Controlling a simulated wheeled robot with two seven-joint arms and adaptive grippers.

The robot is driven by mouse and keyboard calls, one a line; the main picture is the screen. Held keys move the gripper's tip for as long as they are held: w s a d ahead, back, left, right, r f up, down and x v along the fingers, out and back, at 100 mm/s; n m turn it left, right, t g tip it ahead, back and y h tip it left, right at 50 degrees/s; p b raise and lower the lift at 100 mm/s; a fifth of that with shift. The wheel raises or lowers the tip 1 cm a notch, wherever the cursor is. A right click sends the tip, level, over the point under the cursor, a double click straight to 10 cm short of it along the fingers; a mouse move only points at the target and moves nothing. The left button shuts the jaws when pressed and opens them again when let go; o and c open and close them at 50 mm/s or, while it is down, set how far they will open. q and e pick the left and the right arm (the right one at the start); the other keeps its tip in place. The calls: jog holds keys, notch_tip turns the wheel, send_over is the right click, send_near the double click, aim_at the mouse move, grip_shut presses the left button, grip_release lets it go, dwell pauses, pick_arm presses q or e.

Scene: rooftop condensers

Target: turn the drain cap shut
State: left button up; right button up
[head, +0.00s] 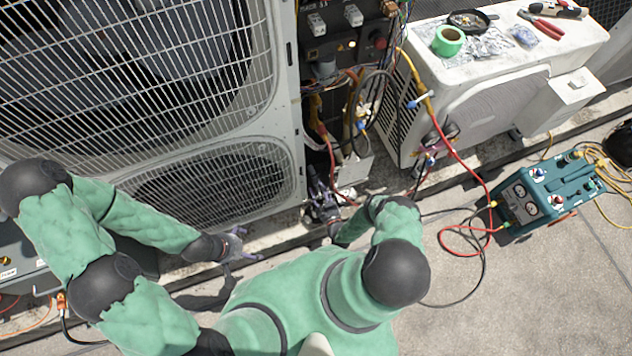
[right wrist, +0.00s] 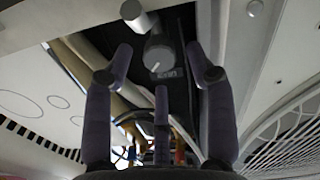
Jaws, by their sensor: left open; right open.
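A round grey cap (right wrist: 159,55) with a white mark on its face shows in the right wrist view, on a dark panel; I take it to be the drain cap. I cannot make it out in the head view. My right gripper (right wrist: 160,75) is open and empty, its purple fingers spread below and to either side of the cap, with no clear contact. In the head view my right gripper (head: 320,207) is low by the open service bay, partly hidden by my arm. My left gripper (head: 238,246) is open and empty in front of the large condenser's base.
The large condenser (head: 222,148) with wire grilles fills the left. Loose wires hang in its open bay (head: 335,100). A white unit (head: 490,75) carries tape and pliers. A teal gauge machine (head: 545,195) stands right, with red and black hoses across the floor.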

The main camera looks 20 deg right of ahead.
aim_at(317, 184)
jog(key=shift+w+d+b, duration=0.1)
jog(key=shift+w+b, duration=0.3)
jog(key=shift+w, duration=1.75)
grip_shut()
